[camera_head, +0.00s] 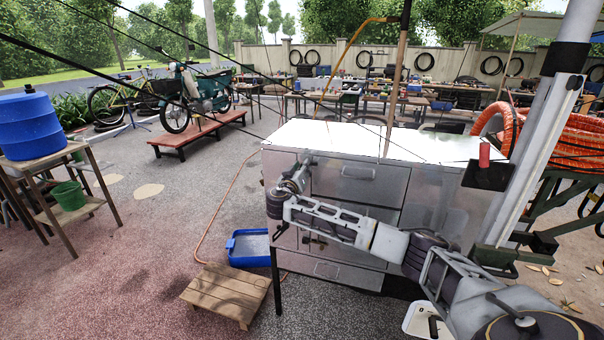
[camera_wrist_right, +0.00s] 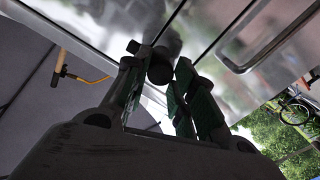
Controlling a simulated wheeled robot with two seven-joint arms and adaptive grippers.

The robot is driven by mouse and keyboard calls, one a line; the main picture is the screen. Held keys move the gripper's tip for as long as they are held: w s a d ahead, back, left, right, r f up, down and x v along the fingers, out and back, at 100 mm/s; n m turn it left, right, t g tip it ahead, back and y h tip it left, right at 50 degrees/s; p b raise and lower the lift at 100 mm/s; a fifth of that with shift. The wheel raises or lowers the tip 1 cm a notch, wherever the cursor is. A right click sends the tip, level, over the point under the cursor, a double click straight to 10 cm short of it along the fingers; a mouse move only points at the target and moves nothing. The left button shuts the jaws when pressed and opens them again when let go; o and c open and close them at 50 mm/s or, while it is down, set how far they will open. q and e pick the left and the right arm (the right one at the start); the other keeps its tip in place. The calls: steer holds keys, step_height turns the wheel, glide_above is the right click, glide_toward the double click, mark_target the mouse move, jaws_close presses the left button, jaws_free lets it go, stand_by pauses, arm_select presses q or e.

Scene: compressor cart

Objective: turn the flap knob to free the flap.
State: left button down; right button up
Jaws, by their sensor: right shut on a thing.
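A dark round knob (camera_wrist_right: 160,68) shows in the right wrist view, on shiny metal near a dark seam. My right gripper (camera_wrist_right: 158,82) has its two green-padded fingers on either side of the knob and is shut on it. In the head view, my right arm reaches from the lower right across the front of the metal cart (camera_head: 345,270) to its left front side. The knob and the fingertips cannot be made out there. Which panel is the flap, and whether it is free, I cannot tell. My left gripper is not in view.
A bar handle (camera_wrist_right: 272,40) is on the metal close to the gripper. On the ground by the cart are a blue tray (camera_head: 248,262) and a low wooden pallet (camera_head: 227,292). A red cylinder (camera_head: 484,155) stands at the right. The ground at left is mostly open.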

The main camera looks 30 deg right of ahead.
arm_select(q)
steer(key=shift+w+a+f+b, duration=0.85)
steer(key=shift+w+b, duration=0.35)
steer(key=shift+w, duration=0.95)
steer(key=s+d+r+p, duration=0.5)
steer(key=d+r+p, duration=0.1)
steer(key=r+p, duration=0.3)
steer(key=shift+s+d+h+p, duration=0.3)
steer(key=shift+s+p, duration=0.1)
steer(key=shift+p, duration=0.25)
arm_select(e)
steer(key=shift+a+f+n, duration=0.1)
steer(key=shift+f+n, duration=0.05)
steer(key=shift+n, duration=8.45)
